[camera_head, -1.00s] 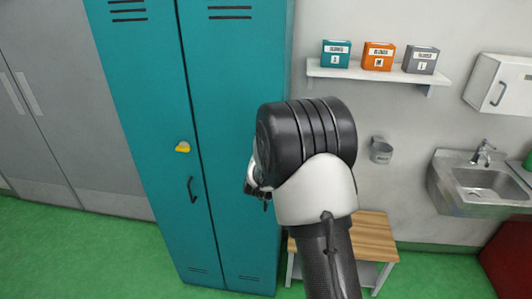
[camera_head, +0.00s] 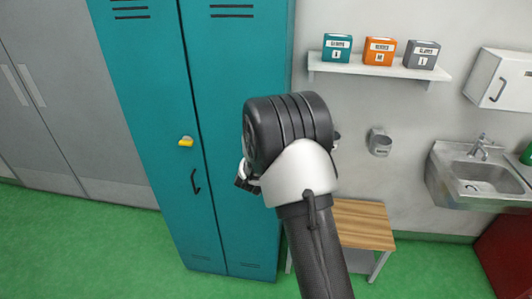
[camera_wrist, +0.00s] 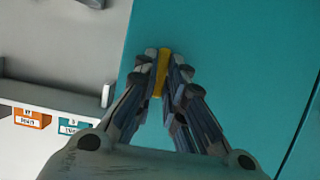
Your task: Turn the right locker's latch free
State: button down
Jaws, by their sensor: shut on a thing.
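The right locker door (camera_head: 222,90) is teal and looks closed in the head view. Its latch is hidden there behind my arm and gripper (camera_head: 246,178). In the wrist view, my gripper (camera_wrist: 162,75) is shut on a narrow yellow latch (camera_wrist: 161,74) in front of the teal door (camera_wrist: 225,50). The two dark fingers press on either side of it. The latch looks about in line with the fingers; its exact turn on the door cannot be told. The left locker door (camera_head: 150,90) has its own yellow latch (camera_head: 186,141), apart from my gripper.
The left door has a black handle (camera_head: 195,181). A wall shelf (camera_head: 375,69) with several boxes is right of the lockers. A wooden bench (camera_head: 360,222) stands below, beside my arm. A sink (camera_head: 480,180) is farther right. Green floor (camera_head: 90,245) is clear at front left.

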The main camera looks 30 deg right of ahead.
jog(key=c, duration=1.7)
grip_release()
jog(key=shift+o, duration=0.2)
jog(key=v, duration=1.2)
